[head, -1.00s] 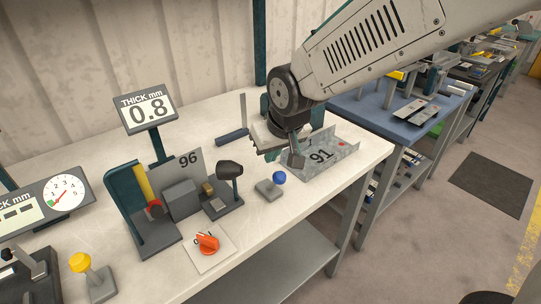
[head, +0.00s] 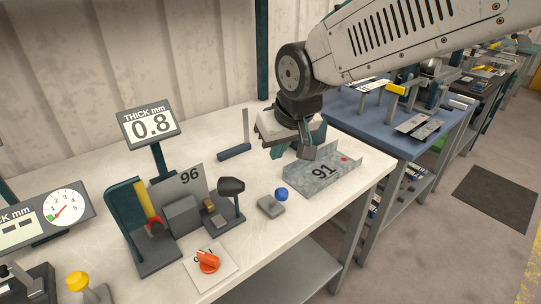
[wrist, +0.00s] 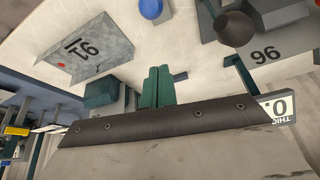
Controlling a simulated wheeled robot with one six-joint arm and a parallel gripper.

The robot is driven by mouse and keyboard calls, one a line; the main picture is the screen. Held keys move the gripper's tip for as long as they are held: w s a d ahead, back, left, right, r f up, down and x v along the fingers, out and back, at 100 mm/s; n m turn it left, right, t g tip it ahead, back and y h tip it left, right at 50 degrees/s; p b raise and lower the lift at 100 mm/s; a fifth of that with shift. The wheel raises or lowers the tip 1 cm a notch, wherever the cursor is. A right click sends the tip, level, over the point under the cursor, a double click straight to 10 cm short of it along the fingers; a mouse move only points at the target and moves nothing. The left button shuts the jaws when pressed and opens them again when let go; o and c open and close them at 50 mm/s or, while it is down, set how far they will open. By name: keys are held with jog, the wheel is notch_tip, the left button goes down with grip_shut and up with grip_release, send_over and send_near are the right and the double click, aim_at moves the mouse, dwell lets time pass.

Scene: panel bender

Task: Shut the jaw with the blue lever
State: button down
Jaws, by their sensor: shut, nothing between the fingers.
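A blue ball knob (head: 281,194) sits at a small grey block (head: 270,206) on the white bench; its lever arm cannot be made out. The knob also shows at the top of the wrist view (wrist: 151,8). Left of it stands a bending fixture with a teal frame (head: 125,210), a grey block (head: 181,216), a dark rounded head (head: 231,186) and an upright sheet marked 96 (head: 190,178). Which part is the jaw is unclear. My gripper (head: 306,153) is shut and empty, above and behind the knob. Its teal fingers (wrist: 160,86) are together in the wrist view.
A grey channel marked 91 (head: 325,172) lies right of the knob, close to my gripper. An orange knob (head: 208,261) and a yellow knob (head: 77,281) are at the front left. A 0.8 display (head: 149,122) stands behind the fixture. Bare bench lies around the blue knob.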

jog(key=s+r, duration=0.1)
jog(key=s+d, duration=0.1)
jog(key=s, duration=0.1)
jog(key=s+d+r, duration=0.1)
jog(key=shift+s+d+r, duration=0.15)
jog(key=shift+d+r, duration=0.1)
jog(key=shift+r, duration=0.1)
jog(key=s+d+f+m+g+h, duration=0.1)
jog(key=s+d+m+g+h, duration=0.1)
jog(key=s+d, duration=1.5)
jog(key=d+m+g, duration=0.1)
jog(key=m, duration=0.1)
jog(key=shift+s+d+m, duration=0.3)
jog(key=shift+s+d, duration=0.05)
jog(key=shift+s, duration=0.05)
